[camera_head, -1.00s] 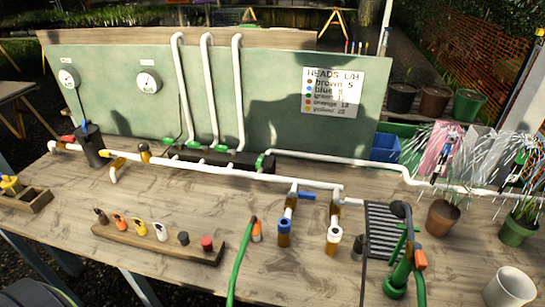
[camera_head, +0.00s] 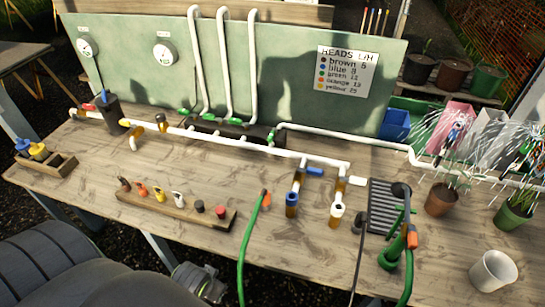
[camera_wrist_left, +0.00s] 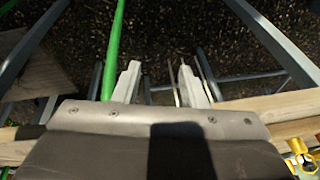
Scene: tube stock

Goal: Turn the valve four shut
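Valve four cannot be picked out, as no valve number is readable. Several valves show in the head view: a blue-handled valve (camera_head: 315,171) and a white-handled valve (camera_head: 357,181) on the right drop pipes, a yellow-handled valve (camera_head: 134,130) on the long white pipe, and green valves (camera_head: 237,121) along the black manifold (camera_head: 210,127). My left gripper (camera_head: 205,283) is low at the table's front edge, away from all these valves. In the left wrist view its fingers (camera_wrist_left: 160,85) are apart with nothing between them. My right gripper is out of view.
A wooden rack of coloured nozzles (camera_head: 172,211) lies near the front edge. A green hose (camera_head: 244,245) hangs over that edge. The sign (camera_head: 345,72) lists flow heads by colour.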

